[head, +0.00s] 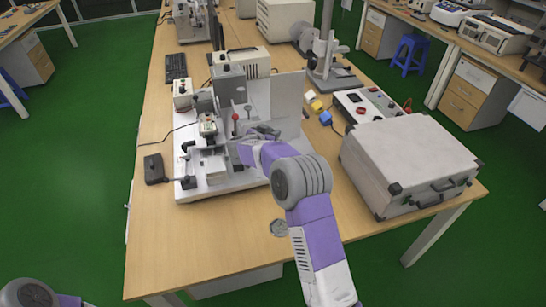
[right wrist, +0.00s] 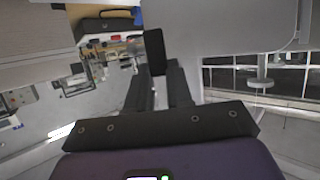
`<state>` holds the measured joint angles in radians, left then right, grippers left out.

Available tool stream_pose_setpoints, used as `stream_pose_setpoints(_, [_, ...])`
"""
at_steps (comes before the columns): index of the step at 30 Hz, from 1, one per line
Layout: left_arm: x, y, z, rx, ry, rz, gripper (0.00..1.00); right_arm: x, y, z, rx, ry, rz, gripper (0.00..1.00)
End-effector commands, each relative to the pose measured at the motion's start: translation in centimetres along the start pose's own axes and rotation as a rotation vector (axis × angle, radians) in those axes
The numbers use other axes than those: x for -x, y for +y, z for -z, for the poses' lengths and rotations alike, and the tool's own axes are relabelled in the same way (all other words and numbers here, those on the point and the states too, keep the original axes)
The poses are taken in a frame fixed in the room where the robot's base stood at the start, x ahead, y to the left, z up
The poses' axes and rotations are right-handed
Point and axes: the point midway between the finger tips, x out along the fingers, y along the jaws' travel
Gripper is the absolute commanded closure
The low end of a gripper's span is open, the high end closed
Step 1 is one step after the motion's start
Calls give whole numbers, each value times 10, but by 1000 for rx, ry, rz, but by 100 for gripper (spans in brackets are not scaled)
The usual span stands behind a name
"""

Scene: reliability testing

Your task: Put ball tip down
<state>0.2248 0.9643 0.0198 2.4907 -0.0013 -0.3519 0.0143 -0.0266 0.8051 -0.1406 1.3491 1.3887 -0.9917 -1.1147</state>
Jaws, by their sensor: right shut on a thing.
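A small red ball (head: 235,116) tops a thin upright stem on the white-and-grey test machine (head: 215,181) in the head view. My right gripper (head: 256,133) is at the machine, just right of and a little below the red ball. In the right wrist view my right gripper (right wrist: 163,80) has its dark fingers close together on a dark block-like piece (right wrist: 154,50). I cannot tell whether this piece joins the red ball's stem. The fingertips are small and partly hidden by my wrist in the head view. My left gripper is out of view.
A grey case (head: 410,160) lies right of my right arm. A control box (head: 368,106) stands behind it. A pale upright panel (head: 288,95) rises behind my gripper. A black box (head: 154,168) lies left of the machine. The table's front left is clear.

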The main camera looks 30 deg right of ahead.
Motion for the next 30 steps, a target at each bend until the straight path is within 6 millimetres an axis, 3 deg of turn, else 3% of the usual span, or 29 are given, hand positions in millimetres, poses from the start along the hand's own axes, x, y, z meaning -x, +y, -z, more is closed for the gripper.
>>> stream_pose_setpoints(3, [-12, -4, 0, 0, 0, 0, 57, -10, 0, -25, 4, -1, 0, 100])
stream_pose_setpoints(10, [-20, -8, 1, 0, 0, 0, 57, -19, 0, -46, 4, 0, 2, 100])
stream_pose_setpoints(16, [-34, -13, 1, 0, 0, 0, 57, -31, 0, -77, 4, 0, 2, 100])
stream_pose_setpoints(29, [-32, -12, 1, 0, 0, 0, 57, -33, 0, -81, 2, 1, 2, 100])
stream_pose_setpoints(30, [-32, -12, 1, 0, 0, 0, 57, -34, 0, -82, 2, 1, 2, 78])
